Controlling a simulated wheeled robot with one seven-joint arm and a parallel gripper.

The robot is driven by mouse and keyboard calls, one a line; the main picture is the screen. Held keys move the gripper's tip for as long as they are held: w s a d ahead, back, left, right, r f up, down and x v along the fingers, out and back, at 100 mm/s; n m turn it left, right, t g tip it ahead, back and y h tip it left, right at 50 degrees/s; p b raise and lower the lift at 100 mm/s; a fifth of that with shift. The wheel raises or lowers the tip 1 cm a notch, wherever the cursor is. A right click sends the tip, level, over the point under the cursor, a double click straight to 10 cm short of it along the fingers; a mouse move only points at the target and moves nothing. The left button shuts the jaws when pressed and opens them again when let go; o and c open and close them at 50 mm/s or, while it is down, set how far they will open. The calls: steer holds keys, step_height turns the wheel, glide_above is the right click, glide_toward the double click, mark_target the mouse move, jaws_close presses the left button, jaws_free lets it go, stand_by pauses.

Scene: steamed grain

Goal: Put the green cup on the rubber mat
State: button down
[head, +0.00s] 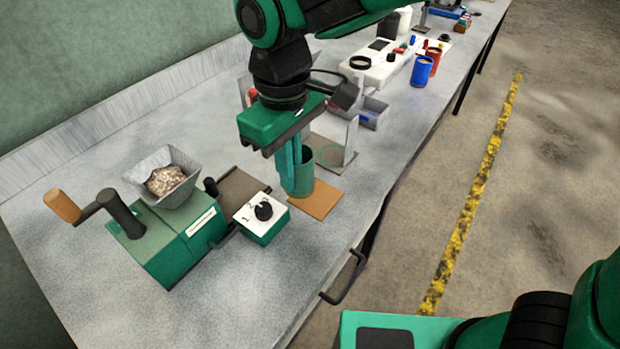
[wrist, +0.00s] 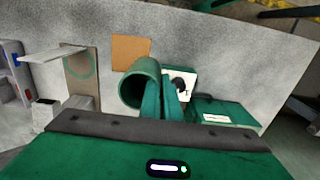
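The green cup (head: 304,180) is upright, with its open mouth towards my gripper. My gripper (head: 289,168) points down at the cup's left side and its fingers are close together on the cup wall. The wrist view shows the cup (wrist: 148,68) beside the two green fingers (wrist: 161,104). A flat orange-brown square (head: 320,203) lies just right of the cup's base. I cannot tell which is rubber, or whether the cup's base touches the table.
A green grinder (head: 172,246) with a grain-filled hopper and crank stands left. A dial box (head: 262,218) sits left of the cup. A stand with an upright clear plate (head: 351,142) is behind it. White equipment, a blue cup (head: 421,71) and a red cup stand farther back.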

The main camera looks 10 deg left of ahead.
mark_target(310, 154)
steer(key=w+d+f, duration=0.1)
steer(key=w, duration=0.1)
steer(key=w+d+f, duration=0.1)
steer(key=shift+w+d+f, duration=0.35)
steer(key=shift+f, duration=2.15)
steer(key=c, duration=2)
jaws_free()
steer(key=shift+w+f, duration=0.1)
step_height(310, 154, up, 12)
steer(key=shift+d+r, duration=0.1)
steer(key=shift+r, duration=0.05)
